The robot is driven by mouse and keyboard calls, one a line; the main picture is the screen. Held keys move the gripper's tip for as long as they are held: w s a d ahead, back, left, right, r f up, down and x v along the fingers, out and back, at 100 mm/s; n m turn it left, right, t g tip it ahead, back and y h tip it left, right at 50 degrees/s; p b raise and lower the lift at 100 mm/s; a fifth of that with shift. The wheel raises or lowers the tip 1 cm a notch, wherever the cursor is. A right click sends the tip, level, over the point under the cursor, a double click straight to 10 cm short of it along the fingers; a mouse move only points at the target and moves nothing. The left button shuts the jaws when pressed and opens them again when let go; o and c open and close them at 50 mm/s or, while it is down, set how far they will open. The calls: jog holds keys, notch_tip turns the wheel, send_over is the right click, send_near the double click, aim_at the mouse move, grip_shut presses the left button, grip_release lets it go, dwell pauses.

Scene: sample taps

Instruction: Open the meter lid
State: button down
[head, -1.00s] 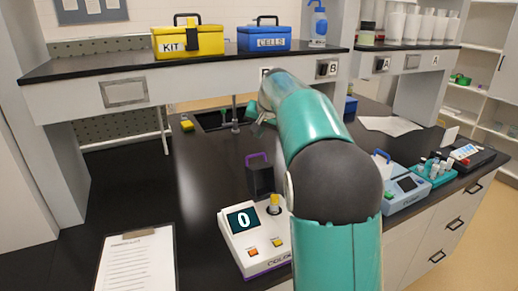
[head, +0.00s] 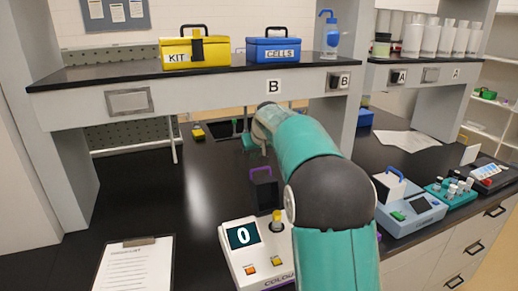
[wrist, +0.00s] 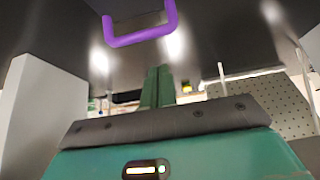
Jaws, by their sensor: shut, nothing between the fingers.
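The white meter (head: 244,250) with a "0" on its screen stands on the bench, partly hidden behind my arm in the head view. A dark lid (head: 264,194) with a purple handle (head: 259,170) stands up at its back. A yellow-topped piece (head: 277,217) shows in front of the lid. In the wrist view the purple handle (wrist: 140,32) is at the top, beyond my gripper (wrist: 156,72). My gripper's teal fingers are together and empty, apart from the handle in the picture. In the head view my arm hides much of the gripper.
A blue device (head: 408,212) with a raised white lid and a teal vial rack (head: 450,190) stand at the right. A clipboard (head: 135,265) lies at the front left. The shelf (head: 220,85) spans above the bench. Bare bench lies left of the meter.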

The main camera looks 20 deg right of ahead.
aim_at(264, 182)
jog(key=shift+s+f, duration=1.1)
jog(key=shift+s, duration=0.1)
jog(key=shift+s+d+r+t, duration=0.1)
jog(key=shift+s+r+t, duration=0.2)
jog(key=shift+s, duration=0.2)
jog(key=shift+s+d+r+t, duration=0.1)
jog(key=shift+s+r+t, duration=0.05)
jog(key=shift+s+t, duration=0.3)
jog(key=s, duration=0.1)
jog(key=s+r, duration=0.1)
jog(key=s, duration=0.1)
jog(key=shift+s+a, duration=0.15)
jog(key=shift+s, duration=0.1)
jog(key=shift+s+r, duration=0.15)
jog(key=shift+s, duration=1.05)
jog(key=shift+w+r, duration=0.1)
